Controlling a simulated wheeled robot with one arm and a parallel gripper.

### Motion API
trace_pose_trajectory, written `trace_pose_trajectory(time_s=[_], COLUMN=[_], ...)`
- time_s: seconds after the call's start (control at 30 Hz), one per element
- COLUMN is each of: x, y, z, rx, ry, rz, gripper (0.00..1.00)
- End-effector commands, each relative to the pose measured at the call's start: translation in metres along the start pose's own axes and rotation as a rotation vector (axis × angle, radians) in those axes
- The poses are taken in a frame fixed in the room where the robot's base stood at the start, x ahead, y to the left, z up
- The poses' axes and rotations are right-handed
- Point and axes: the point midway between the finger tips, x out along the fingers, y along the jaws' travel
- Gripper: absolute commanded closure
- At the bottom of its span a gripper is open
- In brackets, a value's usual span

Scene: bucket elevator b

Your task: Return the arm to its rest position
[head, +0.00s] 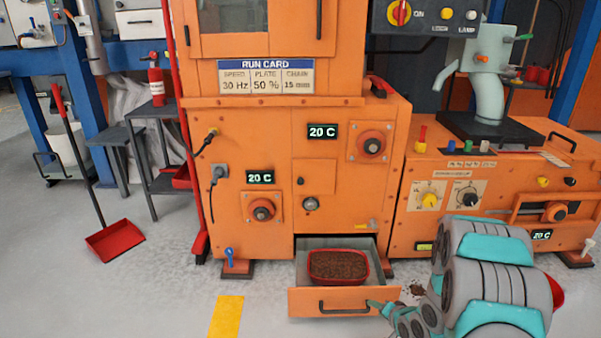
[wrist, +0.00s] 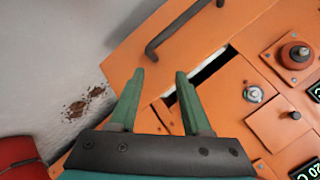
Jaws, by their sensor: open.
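My gripper (wrist: 160,78) is open, with two green fingers apart and nothing seen between them. In the head view my arm reaches in from the lower right, and the gripper (head: 374,305) is beside the right end of the drawer front. The drawer (head: 300,300) at the base of the orange machine stands pulled out. A red tray (head: 338,280) of brown granules sits in it. The black drawer handle (head: 344,308) also shows in the wrist view (wrist: 180,30), beyond the fingertips. I cannot tell whether a finger touches the drawer.
The orange machine (head: 330,170) rises behind the drawer. A lower orange unit (head: 430,165) stands behind my arm at right. Brown granules (head: 417,290) lie on the floor by the drawer. A red dustpan (head: 115,240) is at left.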

Motion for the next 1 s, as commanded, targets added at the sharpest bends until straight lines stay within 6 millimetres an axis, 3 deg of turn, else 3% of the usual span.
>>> trace_pose_trajectory(time_s=[0.2,0.5,0.77,1.0], x=[-0.052,-0.143,-0.234,-0.322], y=[-0.016,-0.037,-0.062,-0.086], z=[-0.033,-0.049,-0.034,0.005], rx=[-0.169,-0.323,-0.404,-0.455], ry=[-0.019,-0.098,-0.221,-0.380], rz=[0.190,0.421,0.564,0.634], gripper=[0.52,0.52,0.52,0.52])
